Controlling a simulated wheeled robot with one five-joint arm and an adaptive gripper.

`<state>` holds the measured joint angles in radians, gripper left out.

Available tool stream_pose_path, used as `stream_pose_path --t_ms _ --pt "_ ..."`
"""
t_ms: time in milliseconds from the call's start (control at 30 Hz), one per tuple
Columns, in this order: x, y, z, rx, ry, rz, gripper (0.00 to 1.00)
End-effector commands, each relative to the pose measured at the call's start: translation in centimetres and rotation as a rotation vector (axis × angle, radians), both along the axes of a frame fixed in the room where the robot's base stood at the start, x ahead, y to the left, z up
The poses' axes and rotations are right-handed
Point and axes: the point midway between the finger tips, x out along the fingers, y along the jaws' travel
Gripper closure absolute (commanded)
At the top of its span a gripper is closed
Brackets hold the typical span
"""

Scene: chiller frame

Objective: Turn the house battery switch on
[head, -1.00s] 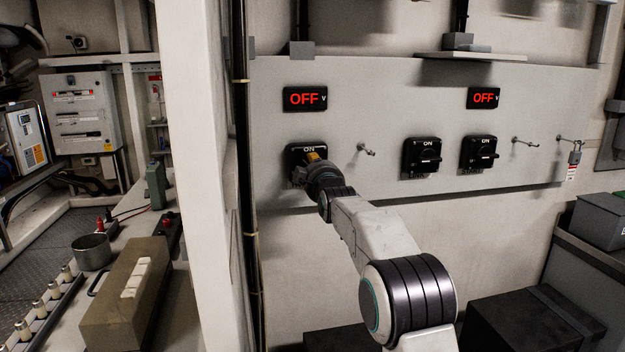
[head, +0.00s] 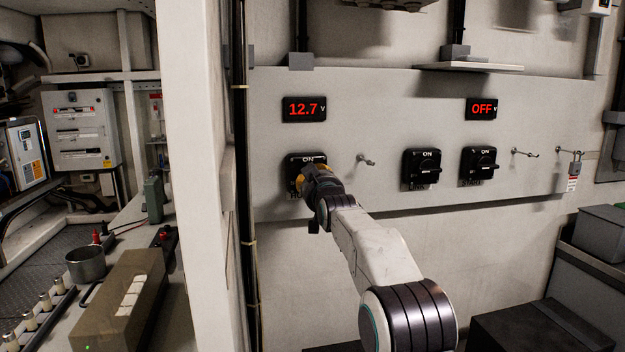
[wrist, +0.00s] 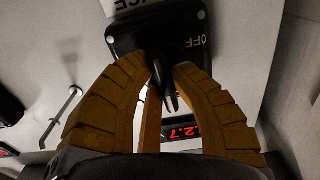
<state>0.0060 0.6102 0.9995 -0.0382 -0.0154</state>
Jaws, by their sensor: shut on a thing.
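The house battery switch (head: 292,160) is a black square unit on the pale wall panel, at the left of the switches. In the wrist view its black plate (wrist: 125,40) shows the word OFF and its dark handle stands between my fingers. My gripper (head: 306,182) is at the switch and covers much of its face. In the wrist view my gripper (wrist: 163,75) has its orange-brown fingers closed on the handle (wrist: 170,97). The display above the switch (head: 304,109) reads 12.7 V in red.
Hooks (head: 366,160) stick out of the panel, and a padlock with a tag (head: 574,170) hangs at far right. A white post (head: 195,150) stands left.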

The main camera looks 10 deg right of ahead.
Motion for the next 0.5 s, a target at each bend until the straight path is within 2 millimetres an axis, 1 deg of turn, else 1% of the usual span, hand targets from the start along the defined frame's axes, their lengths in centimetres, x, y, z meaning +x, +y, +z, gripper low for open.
stream_pose_path --t_ms 500 --pt "-0.01 0.13 0.17 0.032 -0.004 0.002 1.0"
